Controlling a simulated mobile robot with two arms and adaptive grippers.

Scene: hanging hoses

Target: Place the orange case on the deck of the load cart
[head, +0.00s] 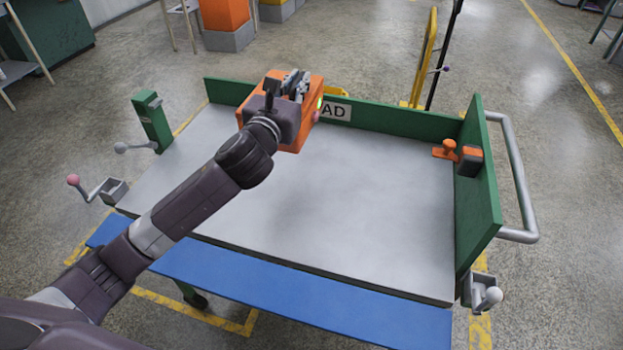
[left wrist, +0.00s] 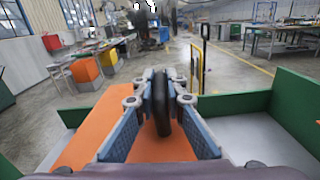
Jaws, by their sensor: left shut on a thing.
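The orange case (head: 303,133) is at the far side of the load cart in the head view, in front of the green back board. My left gripper (head: 290,84) is shut on the case's black handle (left wrist: 161,103). In the left wrist view the case's orange top (left wrist: 85,143) shows under the fingers (left wrist: 160,85). The grey deck (head: 350,210) of the load cart is bare around the case. The case's underside is hidden, so I cannot tell whether it touches the deck. My right gripper is not in view.
Green boards (head: 480,180) wall the deck's back and right side. An orange knob and dark block (head: 468,160) sit on the right board. A grey push handle (head: 522,185) is beyond it. A green post (head: 152,122) stands at the left. A blue strip (head: 280,302) runs along the front.

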